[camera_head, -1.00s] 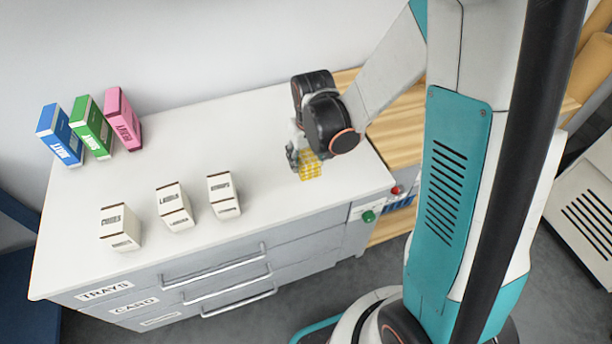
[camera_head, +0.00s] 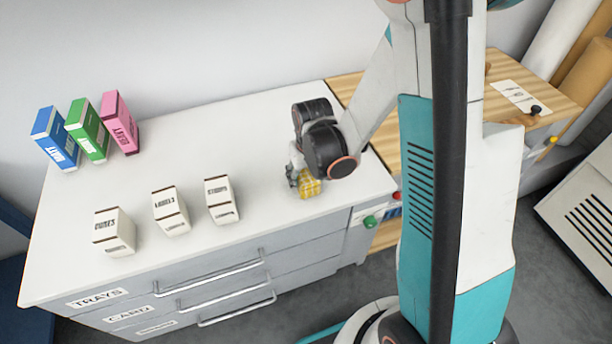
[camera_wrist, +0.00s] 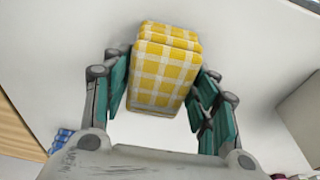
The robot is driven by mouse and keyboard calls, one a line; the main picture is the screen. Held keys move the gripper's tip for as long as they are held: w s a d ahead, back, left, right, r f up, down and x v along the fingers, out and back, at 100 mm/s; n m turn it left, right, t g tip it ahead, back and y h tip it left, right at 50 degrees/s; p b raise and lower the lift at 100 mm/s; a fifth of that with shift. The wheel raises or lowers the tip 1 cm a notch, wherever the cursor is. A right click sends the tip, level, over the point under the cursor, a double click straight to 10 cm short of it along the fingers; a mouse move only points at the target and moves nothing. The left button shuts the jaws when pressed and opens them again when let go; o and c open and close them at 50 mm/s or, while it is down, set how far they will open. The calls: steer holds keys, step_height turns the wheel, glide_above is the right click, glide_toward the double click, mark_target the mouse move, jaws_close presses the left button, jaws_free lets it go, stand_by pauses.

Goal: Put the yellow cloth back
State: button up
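The yellow cloth (camera_wrist: 165,70) is a folded, yellow-and-white checked bundle. In the wrist view it sits between the two teal-padded fingers of my gripper (camera_wrist: 160,95), which press against its sides. In the head view the cloth (camera_head: 309,187) shows just below my gripper (camera_head: 298,178), over the right part of the white countertop (camera_head: 255,150). My gripper partly hides the cloth there. I cannot tell whether the cloth touches the countertop.
Blue (camera_head: 56,138), green (camera_head: 86,130) and pink (camera_head: 119,123) boxes stand at the back left. Three cream boxes, labelled CUBES (camera_head: 114,232), LABELS (camera_head: 170,210) and STUDS (camera_head: 221,199), stand nearer the front. Drawers are below. A wooden bench (camera_head: 540,100) is to the right.

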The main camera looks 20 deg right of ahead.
steer(key=shift+o, duration=0.6)
steer(key=shift+r, duration=0.1)
steer(key=shift+r, duration=0.35)
step_height(320, 180, up, 12)
steer(key=s+p, duration=0.2)
steer(key=p, duration=0.3)
step_height(320, 180, up, 9)
steer(key=t, duration=0.2)
glide_above(309, 180)
steer(key=s, duration=0.4)
steer(key=s+r+t, duration=0.3)
steer(key=s+r, duration=0.4)
steer(key=s, duration=0.1)
steer(key=shift+s, duration=0.35)
steer(key=shift+c, duration=0.6)
